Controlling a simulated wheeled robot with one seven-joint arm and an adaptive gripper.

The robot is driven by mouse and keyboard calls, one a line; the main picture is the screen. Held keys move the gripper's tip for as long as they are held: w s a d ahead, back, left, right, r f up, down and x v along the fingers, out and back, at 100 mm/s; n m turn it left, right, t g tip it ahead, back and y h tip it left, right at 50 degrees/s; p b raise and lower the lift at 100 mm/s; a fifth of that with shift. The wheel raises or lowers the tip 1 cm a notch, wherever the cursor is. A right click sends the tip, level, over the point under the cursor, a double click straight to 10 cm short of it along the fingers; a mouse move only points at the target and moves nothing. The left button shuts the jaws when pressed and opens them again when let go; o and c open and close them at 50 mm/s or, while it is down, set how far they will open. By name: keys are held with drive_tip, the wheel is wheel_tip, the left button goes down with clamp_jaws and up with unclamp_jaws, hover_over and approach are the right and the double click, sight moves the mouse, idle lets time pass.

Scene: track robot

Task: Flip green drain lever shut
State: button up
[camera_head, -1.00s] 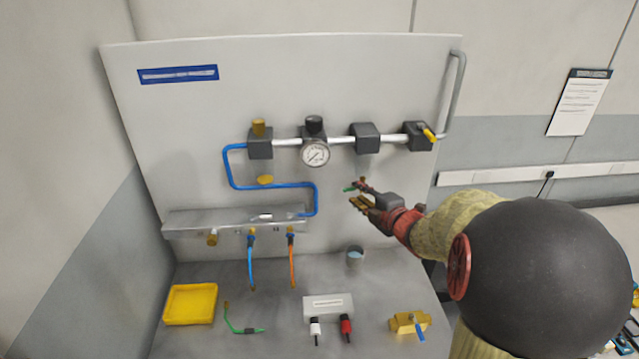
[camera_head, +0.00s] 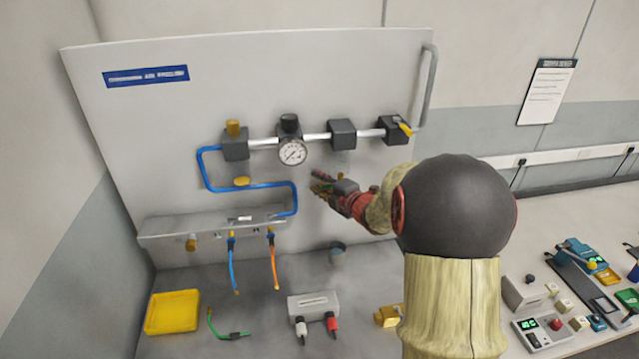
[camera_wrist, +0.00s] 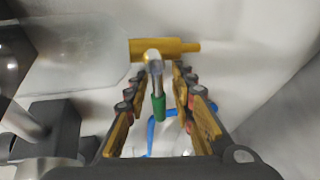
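The green drain lever (camera_wrist: 158,102) shows in the wrist view as a green-sleeved grip on a metal stem (camera_wrist: 154,68). The stem comes from a brass valve body (camera_wrist: 170,47). My gripper (camera_wrist: 160,84) is open, with one padded finger on each side of the lever. Gaps show between the lever and both fingers. In the head view my gripper (camera_head: 322,183) is in front of the panel, below the pipe's right part, and mostly hides the lever.
A pressure gauge (camera_head: 292,151) and dark blocks (camera_head: 342,132) sit on the pipe above my gripper. A small cup (camera_head: 336,255) stands below it. A grey connector box (camera_head: 315,306) and a yellow tray (camera_head: 172,313) are on the bench. Blue tubing (camera_head: 250,187) is to the left.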

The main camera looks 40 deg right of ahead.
drive_tip(key=shift+c, duration=0.3)
clamp_jaws()
idle(0.3)
